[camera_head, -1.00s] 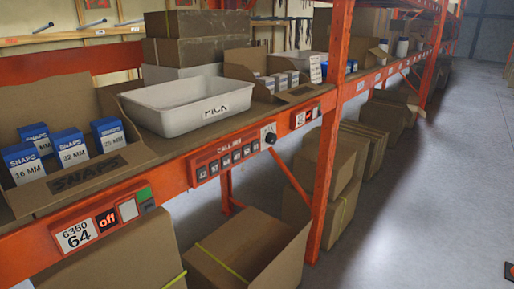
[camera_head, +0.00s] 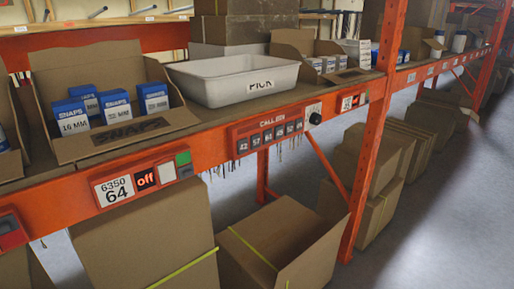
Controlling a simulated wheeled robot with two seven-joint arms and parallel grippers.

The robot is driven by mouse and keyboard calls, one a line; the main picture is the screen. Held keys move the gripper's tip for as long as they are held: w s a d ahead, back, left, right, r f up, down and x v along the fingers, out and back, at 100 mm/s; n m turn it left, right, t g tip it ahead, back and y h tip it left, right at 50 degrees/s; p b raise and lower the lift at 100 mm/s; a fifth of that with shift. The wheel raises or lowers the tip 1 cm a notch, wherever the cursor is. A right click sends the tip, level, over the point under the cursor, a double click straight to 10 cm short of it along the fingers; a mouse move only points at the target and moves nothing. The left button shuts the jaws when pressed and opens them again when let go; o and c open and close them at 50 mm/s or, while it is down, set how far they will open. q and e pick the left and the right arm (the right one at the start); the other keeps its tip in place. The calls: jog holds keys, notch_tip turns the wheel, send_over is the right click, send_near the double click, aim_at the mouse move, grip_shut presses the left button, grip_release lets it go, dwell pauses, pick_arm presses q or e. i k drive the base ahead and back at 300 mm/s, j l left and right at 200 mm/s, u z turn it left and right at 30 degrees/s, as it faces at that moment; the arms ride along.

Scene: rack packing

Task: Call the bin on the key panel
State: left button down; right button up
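The key panel (camera_head: 268,132) is a red strip marked "CALL BIN" on the orange shelf beam, right of centre. It has a row of several dark numbered keys; the first reads 42 and the others are too small to read surely. A black knob (camera_head: 315,118) on a white plate sits just right of it. A white bin marked "PICK" (camera_head: 213,89) stands on the shelf above the panel. Neither of my grippers shows in the view.
A label panel (camera_head: 113,191) reads "6350 64", with a display reading "off" and a green button (camera_head: 183,157). An orange upright post (camera_head: 376,140) stands right of the key panel. Cardboard boxes (camera_head: 145,235) fill the floor below. The grey aisle floor (camera_head: 440,200) at right is clear.

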aim_at(255, 139)
jog(key=z, duration=1.7)
jog(key=k+j, duration=0.3)
jog(key=k, duration=0.15)
